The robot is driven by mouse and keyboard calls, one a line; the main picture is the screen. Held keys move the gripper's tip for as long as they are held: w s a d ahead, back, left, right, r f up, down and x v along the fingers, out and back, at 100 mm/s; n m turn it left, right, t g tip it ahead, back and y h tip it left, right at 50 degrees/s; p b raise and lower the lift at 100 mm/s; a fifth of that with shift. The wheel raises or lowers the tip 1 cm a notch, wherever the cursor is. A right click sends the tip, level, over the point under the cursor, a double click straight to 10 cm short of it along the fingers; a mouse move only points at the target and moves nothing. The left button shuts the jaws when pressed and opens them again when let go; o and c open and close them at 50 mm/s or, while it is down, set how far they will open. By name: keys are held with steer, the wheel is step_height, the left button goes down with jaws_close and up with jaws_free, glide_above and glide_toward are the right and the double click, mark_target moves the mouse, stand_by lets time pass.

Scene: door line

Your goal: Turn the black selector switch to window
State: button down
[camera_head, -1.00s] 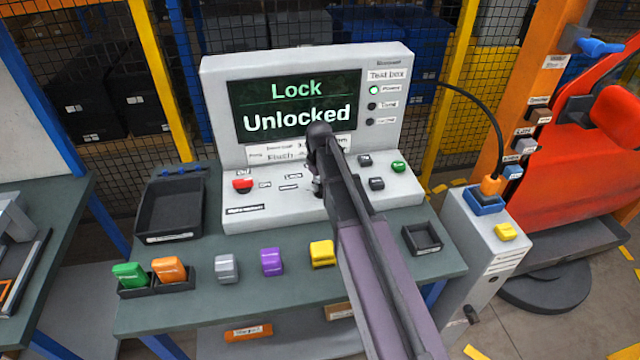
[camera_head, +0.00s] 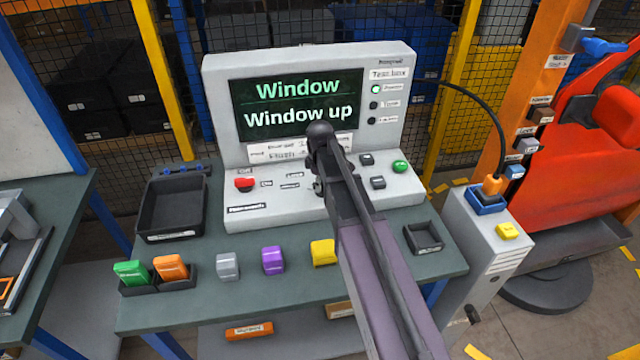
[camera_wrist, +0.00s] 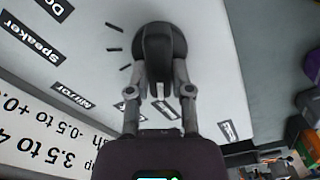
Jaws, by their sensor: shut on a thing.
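The black selector switch (camera_wrist: 160,55) is a rounded dark knob on the light test box panel in the wrist view, with short tick marks to its left. My gripper (camera_wrist: 160,90) has a finger on each side of the knob and is shut on it. In the head view my arm covers most of the switch, and my gripper (camera_head: 319,185) shows only in part at the panel. The test box screen (camera_head: 298,103) reads "Window" and "Window up".
A red button (camera_head: 244,184) and a green button (camera_head: 400,166) sit on the same panel. An empty black tray (camera_head: 170,208), a small black tray (camera_head: 424,238) and several coloured blocks stand on the bench. A grey cabinet (camera_head: 487,250) is at the right.

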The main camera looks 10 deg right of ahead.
steer(key=c, duration=0.5)
jaws_free()
steer(key=shift+m, duration=0.5)
steer(key=m, duration=0.5)
steer(key=shift+w+d, duration=0.2)
steer(key=m, duration=0.5)
steer(key=shift+d+m, duration=0.25)
steer(key=shift+m, duration=0.15)
steer(key=shift+r+m, duration=0.1)
steer(key=shift+m, duration=0.2)
step_height(320, 180, up, 14)
steer(key=p, duration=1.4)
steer(key=s+f+b, duration=0.3)
steer(key=s, duration=0.3)
steer(key=s+f+b, duration=0.4)
steer(key=s, duration=0.3)
steer(key=s+f+b, duration=0.4)
steer(key=s, duration=0.3)
steer(key=shift+f, duration=0.2)
